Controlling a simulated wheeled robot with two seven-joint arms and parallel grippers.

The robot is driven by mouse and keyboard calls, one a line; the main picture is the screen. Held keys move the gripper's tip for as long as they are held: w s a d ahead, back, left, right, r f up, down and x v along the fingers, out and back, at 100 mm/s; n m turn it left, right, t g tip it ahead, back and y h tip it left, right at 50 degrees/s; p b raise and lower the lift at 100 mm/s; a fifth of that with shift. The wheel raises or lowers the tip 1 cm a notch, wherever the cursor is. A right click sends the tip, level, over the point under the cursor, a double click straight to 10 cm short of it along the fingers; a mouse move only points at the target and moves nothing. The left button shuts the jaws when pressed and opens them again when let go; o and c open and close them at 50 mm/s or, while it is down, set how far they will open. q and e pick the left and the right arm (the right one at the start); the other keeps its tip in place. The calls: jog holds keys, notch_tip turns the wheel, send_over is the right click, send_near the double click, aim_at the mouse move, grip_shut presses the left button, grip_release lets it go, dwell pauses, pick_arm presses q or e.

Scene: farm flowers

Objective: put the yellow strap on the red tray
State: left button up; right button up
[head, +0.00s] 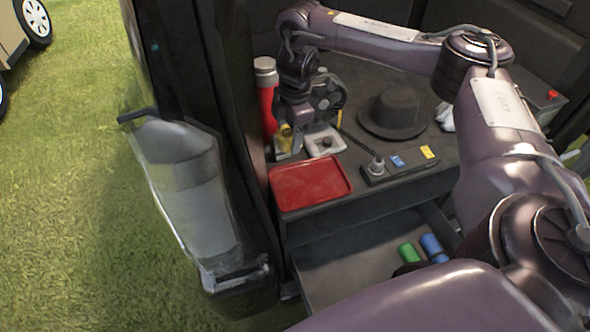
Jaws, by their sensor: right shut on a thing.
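The red tray (311,184) lies empty on the dark counter, near its front left edge. My right gripper (290,148) reaches in from the right and points down just behind the tray. It is shut on a small yellow thing, which I take to be the yellow strap (286,131), mostly hidden by the fingers. Whether the strap still touches the counter I cannot tell. My left gripper is not in view.
A red bottle (267,100) stands behind the gripper. A white dish (325,141), a black hat (394,112) and a power strip (398,166) lie to the right. Below, an open drawer (345,270) holds a green roll (409,252) and a blue roll (433,247).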

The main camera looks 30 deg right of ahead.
notch_tip(320, 180, down, 15)
jog(key=b, duration=0.6)
jog(key=shift+s+f, duration=0.1)
jog(key=shift+f, duration=0.05)
jog(key=shift+f+b, duration=0.5)
jog(key=shift+f, duration=1.15)
jog(key=o, duration=1.1)
jog(key=shift+f, duration=0.1)
jog(key=r+p, duration=0.1)
jog(key=r, duration=0.3)
jog(key=d+r+p, duration=0.1)
jog(key=r+p, duration=0.1)
jog(key=r, duration=0.2)
jog(key=r+p, duration=0.2)
jog(key=r, duration=0.2)
jog(key=shift+s+d+r, duration=0.1)
jog(key=shift+d, duration=0.15)
jog(key=shift+s, duration=0.1)
